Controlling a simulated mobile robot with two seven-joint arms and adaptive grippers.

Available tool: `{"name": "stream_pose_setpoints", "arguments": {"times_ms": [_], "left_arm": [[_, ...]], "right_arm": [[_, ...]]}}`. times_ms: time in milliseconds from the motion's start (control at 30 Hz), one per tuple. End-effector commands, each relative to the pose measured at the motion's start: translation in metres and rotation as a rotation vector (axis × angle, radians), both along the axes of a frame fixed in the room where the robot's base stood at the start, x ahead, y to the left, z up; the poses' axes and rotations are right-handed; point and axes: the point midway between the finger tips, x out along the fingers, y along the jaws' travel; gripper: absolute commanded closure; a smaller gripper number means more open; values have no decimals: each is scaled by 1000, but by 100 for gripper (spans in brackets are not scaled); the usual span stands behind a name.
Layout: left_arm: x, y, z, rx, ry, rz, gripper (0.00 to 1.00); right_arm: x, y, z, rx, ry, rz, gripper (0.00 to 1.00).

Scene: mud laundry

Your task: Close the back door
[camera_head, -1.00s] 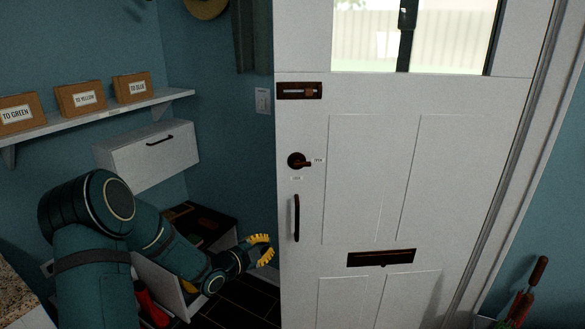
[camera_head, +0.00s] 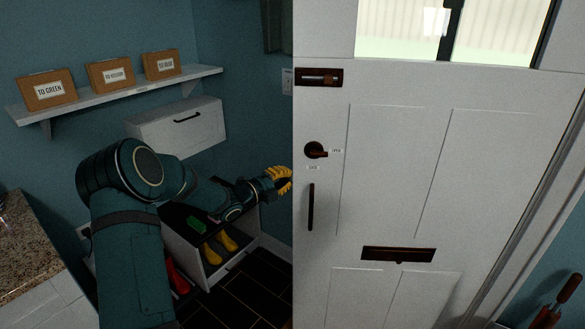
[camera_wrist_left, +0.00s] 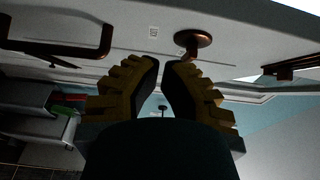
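The white back door (camera_head: 385,180) fills the right half of the head view, with a window at its top. Its left edge stands clear of the wall, and dark floor and a shoe bench show past it. On its face are a dark bar handle (camera_head: 311,207), a lock knob (camera_head: 315,150), a bolt (camera_head: 319,77) and a mail slot (camera_head: 398,254). My left gripper (camera_head: 286,180), with yellow fingers, is beside the door's left edge; contact is unclear. The left wrist view shows its fingers (camera_wrist_left: 162,66) with a narrow empty gap, near the knob (camera_wrist_left: 193,38) and handle (camera_wrist_left: 105,42). My right gripper is out of view.
A bench (camera_head: 210,283) with yellow boots stands behind my left forearm. A white wall cabinet (camera_head: 165,138) and a shelf (camera_head: 120,97) with labelled boxes hang at left. A granite counter (camera_head: 30,245) is at lower left. A red-handled item (camera_head: 565,300) stands at lower right.

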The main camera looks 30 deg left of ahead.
Motion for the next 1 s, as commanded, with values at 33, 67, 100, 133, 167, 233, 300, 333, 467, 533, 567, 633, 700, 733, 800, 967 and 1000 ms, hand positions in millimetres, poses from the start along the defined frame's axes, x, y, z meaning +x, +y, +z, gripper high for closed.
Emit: {"name": "stream_pose_setpoints", "arguments": {"times_ms": [33,67,100,133,167,233,300,333,467,533,567,633,700,733,800,967,1000], "left_arm": [[10,-4,0,0,-1,-2,100],[16,-6,0,0,-1,-2,100],[23,-8,0,0,-1,-2,100],[27,-5,0,0,0,1,100],[31,-2,0,0,0,1,100],[38,2,0,0,-1,1,100],[45,5,0,1,0,1,100],[47,7,0,0,0,1,100],[54,10,0,0,1,0,100],[56,11,0,0,0,1,100],[57,12,0,0,0,1,100],[57,12,0,-1,1,1,100],[57,12,0,-1,1,1,100],[57,12,0,-1,1,1,100],[57,12,0,-1,1,1,100],[57,12,0,-1,1,1,100],[56,12,0,-1,1,1,100]], "right_arm": [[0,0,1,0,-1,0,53],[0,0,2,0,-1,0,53],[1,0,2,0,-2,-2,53],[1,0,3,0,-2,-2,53],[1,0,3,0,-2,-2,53],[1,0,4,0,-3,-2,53],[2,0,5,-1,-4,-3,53],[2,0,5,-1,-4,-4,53],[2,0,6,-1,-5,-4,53],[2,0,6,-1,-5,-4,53],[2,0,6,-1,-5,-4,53],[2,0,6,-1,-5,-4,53],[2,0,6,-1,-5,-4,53],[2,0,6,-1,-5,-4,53],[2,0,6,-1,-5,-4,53],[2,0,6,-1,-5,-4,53],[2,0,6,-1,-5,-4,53]]}}
